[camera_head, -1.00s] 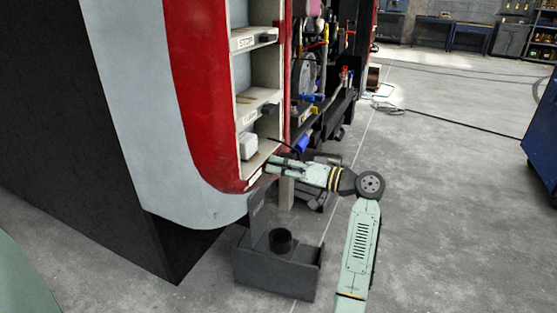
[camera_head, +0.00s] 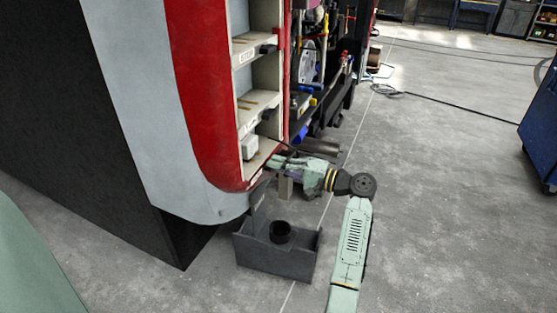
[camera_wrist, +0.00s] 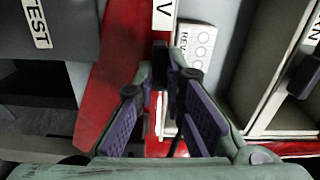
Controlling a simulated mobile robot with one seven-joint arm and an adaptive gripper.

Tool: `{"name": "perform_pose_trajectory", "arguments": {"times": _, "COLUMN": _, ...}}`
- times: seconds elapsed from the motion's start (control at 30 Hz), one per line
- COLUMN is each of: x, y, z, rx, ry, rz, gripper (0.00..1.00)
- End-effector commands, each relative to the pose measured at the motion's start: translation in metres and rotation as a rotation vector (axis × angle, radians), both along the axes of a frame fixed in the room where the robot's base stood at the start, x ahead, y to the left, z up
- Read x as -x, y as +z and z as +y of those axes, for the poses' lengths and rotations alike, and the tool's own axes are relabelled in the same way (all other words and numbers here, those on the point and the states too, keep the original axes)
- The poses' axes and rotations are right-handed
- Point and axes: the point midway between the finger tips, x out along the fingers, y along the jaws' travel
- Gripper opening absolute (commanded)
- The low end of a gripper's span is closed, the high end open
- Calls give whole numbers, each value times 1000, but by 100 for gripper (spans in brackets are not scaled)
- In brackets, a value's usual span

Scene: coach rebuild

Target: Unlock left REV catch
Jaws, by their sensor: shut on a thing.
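My gripper (camera_wrist: 167,75) has its two purple-padded fingers close together, with a narrow dark catch (camera_wrist: 160,72) between the tips. A white label ending in "V" (camera_wrist: 165,14) sits just above it, on the red edge. A pale plate (camera_wrist: 196,45) marked "REV" with round buttons lies just right of the fingertips. In the head view my gripper (camera_head: 284,166) is at the lower corner of the open red and white coach compartment (camera_head: 262,105). There the catch is hidden, and I cannot tell whether it is locked.
A dark "TEST" flap (camera_wrist: 50,30) is at upper left in the wrist view, and shelf compartments (camera_wrist: 285,95) are at right. A dark grey open box (camera_head: 275,258) holding a black cup (camera_head: 281,233) stands below my gripper.

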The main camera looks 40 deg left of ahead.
Motion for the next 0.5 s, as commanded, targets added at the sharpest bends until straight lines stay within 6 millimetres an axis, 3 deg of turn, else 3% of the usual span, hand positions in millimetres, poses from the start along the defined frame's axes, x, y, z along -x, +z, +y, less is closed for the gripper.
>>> {"name": "perform_pose_trajectory", "arguments": {"times": 0.5, "x": 0, "y": -1, "z": -1, "rx": 18, "ry": -1, "rz": 79, "gripper": 0}}
